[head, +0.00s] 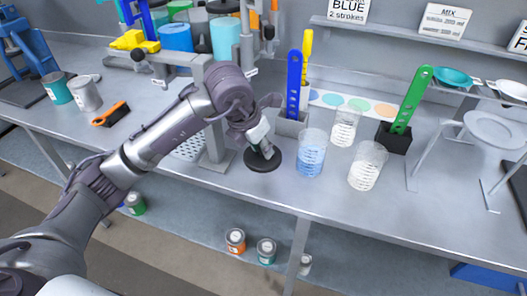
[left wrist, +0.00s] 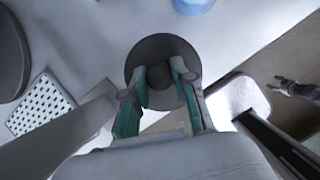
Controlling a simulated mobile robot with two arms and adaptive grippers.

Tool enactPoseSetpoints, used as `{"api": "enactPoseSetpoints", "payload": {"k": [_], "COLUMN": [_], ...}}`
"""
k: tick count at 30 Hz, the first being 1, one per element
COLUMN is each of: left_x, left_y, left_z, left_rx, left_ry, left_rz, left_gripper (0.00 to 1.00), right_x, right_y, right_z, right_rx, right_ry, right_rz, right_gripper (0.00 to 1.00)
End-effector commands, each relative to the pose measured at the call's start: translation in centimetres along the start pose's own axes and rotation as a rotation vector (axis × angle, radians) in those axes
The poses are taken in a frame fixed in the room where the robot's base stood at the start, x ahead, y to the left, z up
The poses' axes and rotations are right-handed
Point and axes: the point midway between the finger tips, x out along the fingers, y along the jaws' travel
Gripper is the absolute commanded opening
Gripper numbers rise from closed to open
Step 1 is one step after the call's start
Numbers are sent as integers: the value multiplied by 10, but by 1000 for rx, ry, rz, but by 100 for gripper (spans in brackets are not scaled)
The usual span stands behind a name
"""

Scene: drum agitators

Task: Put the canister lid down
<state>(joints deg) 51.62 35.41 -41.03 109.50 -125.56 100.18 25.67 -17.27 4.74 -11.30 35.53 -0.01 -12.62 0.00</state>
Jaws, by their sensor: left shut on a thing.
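The canister lid is a dark round disc (head: 250,166) with a knob on top. My left gripper (head: 266,152) is shut on its knob. In the left wrist view the lid (left wrist: 160,47) lies flat below the fingers, and the gripper (left wrist: 160,88) has its green-sided fingers on both sides of the knob. The lid is over the front part of the table, left of the beaker of blue liquid. I cannot tell whether it touches the top. My right gripper (left wrist: 300,90) shows small at the right of the left wrist view, its fingers apart and empty.
The blue-liquid beaker (head: 311,155) stands close to the right of the lid, with clear beakers (head: 367,167) beyond. A grey stand (head: 214,140) is close on the left. Blue (head: 293,85) and green (head: 410,100) perforated paddles stand in holders behind. The table's front edge (head: 300,212) is near.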

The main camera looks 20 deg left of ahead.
Motion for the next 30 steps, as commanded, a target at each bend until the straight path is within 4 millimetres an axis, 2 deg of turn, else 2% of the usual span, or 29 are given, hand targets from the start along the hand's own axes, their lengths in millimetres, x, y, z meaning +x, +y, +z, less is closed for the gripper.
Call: {"api": "enactPoseSetpoints", "payload": {"k": [4,10,14,21,30], "left_x": [25,43,52,80,84], "left_y": [18,30,30,30,30], "left_z": [16,26,23,11,10], "left_rx": [-2,1,2,2,3], "left_ry": [4,1,2,2,0], "left_rz": [0,0,-2,-2,0], "left_gripper": [0,0,0,0,0], "right_x": [-9,-12,-15,-24,-20], "right_y": [0,0,-1,-3,-5], "right_z": [-2,-2,-3,-4,-4], "right_rx": [0,-2,-2,-2,-2], "right_ry": [1,1,2,2,3], "right_rz": [0,-1,-1,-4,-7], "right_gripper": [56,56,56,56,56]}}
